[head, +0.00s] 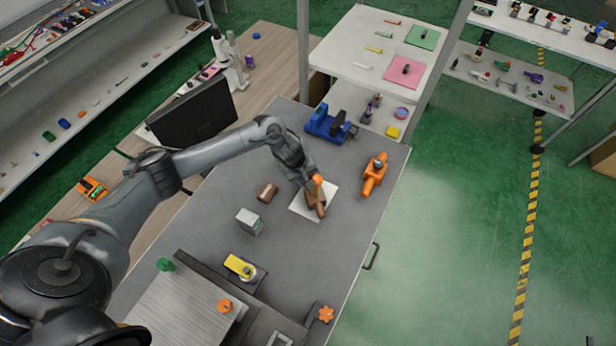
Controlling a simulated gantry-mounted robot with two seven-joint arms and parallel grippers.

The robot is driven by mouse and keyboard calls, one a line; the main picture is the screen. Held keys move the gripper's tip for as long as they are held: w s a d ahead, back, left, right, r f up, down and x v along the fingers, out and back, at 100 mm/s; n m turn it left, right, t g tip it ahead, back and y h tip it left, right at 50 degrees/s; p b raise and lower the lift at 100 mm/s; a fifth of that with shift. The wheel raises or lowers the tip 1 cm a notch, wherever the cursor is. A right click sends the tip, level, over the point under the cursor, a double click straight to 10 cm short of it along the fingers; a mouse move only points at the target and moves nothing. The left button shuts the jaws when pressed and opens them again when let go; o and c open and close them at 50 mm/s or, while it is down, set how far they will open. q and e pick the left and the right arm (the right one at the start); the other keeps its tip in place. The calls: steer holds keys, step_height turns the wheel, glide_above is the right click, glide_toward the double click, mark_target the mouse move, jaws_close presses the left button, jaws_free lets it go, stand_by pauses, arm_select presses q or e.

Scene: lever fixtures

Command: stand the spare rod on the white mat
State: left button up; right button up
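The white mat (298,207) lies on the grey table, partly covered by my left gripper and a brown piece. My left gripper (315,188) points down over the mat. A brown rod-like piece (318,207) is directly below it, at the mat's right part. I cannot tell whether the fingers are closed on this piece, or whether its lower end touches the mat. A short brown cylinder (267,192) lies on its side left of the mat. I cannot tell which brown piece is the spare rod. My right gripper is not in view.
An orange clamp-like fixture (373,175) stands right of the mat and a blue vise (329,124) behind it. A grey box (249,221) and a yellow lever (239,266) are in front. A black monitor (194,115) stands at left. The table (345,235) is clear front-right of the mat.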

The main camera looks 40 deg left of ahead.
arm_select(q)
steer(key=shift+o, duration=1.4)
steer(key=p+v, duration=0.2)
steer(key=v, duration=1)
steer(key=shift+r, duration=0.2)
